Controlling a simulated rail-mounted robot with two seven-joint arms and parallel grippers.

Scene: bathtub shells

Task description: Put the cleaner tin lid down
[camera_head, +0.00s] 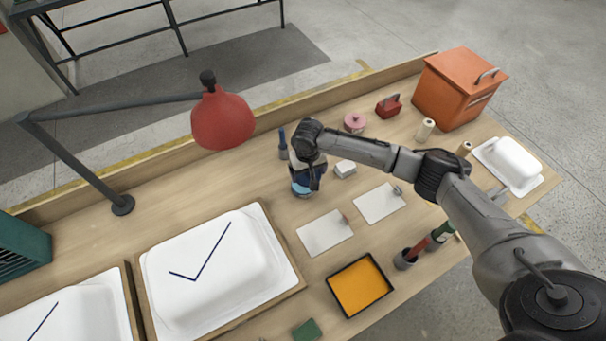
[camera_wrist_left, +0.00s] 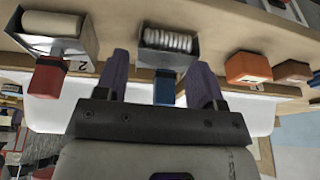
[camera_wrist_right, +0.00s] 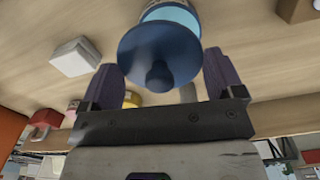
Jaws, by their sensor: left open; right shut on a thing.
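My right gripper (camera_wrist_right: 160,90) is shut on the knob of a dark blue round lid (camera_wrist_right: 150,48). The lid overlaps the pale blue tin (camera_wrist_right: 176,14) in the right wrist view; I cannot tell whether they touch. In the head view my right gripper (camera_head: 308,172) is over the blue tin (camera_head: 301,191) on the bench, and the wrist hides most of the lid. My left gripper (camera_wrist_left: 161,75) is open and shows only in the left wrist view. A blue-handled tool (camera_wrist_left: 164,87) shows between its fingers, apparently beyond them.
A white block (camera_head: 345,168) stands right of the tin, and a dark blue bottle (camera_head: 283,148) behind it. Two white sheets (camera_head: 325,233) (camera_head: 380,203) and an orange tray (camera_head: 360,286) lie in front. A red lamp (camera_head: 222,118) overhangs the left. Bare wood lies left of the tin.

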